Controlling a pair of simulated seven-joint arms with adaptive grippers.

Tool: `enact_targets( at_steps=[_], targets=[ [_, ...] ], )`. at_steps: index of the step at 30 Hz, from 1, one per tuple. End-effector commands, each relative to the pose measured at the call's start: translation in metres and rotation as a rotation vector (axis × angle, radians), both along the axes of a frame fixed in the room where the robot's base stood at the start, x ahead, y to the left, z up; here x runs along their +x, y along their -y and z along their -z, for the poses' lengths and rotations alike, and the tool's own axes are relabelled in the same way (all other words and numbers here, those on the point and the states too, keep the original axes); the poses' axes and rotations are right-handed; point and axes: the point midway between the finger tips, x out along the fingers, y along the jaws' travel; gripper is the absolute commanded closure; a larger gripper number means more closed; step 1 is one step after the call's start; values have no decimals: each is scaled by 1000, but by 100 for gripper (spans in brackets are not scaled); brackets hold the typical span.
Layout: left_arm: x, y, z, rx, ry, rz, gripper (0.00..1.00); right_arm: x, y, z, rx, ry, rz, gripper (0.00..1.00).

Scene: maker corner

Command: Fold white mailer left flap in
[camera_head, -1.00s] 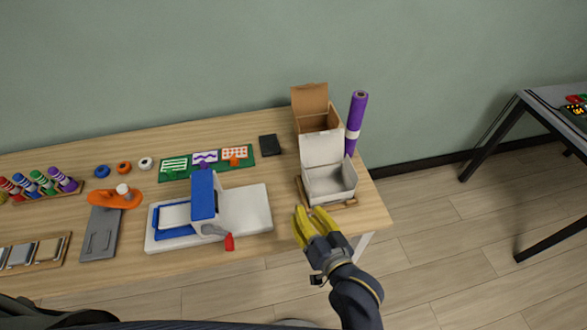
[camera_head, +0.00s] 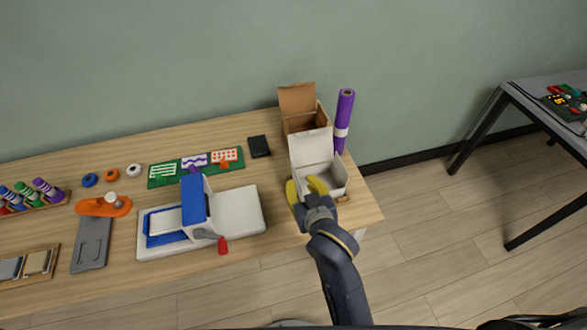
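The white mailer (camera_head: 314,148) stands open near the right end of the table, its lid raised at the back. My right gripper (camera_head: 305,186) has yellow fingers and is at the front left of the mailer, with one finger at its left side and the other over its front left corner. The fingers are apart, so it is open. The gripper hides the mailer's front left part, and I cannot tell whether it touches the left flap. My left gripper is not in view.
An open brown box (camera_head: 299,107) stands behind the mailer, with a purple roll (camera_head: 344,118) upright to its right. A blue and white press (camera_head: 196,209) on a white board lies to the left. A black item (camera_head: 258,146) lies behind it.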

Motion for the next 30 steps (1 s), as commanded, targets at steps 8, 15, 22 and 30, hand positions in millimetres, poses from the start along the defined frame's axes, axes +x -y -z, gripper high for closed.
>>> enact_targets(
  at_steps=[8, 15, 22, 30],
  targets=[
    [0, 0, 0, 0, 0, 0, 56, 46, -10, 19, -2, 0, -1, 76],
    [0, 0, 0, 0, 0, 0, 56, 74, -17, 31, -1, 0, -1, 76],
    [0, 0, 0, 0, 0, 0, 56, 87, -20, 37, 0, -1, -1, 76],
    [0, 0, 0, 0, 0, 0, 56, 90, -20, 38, 1, 0, -1, 76]
  ],
)
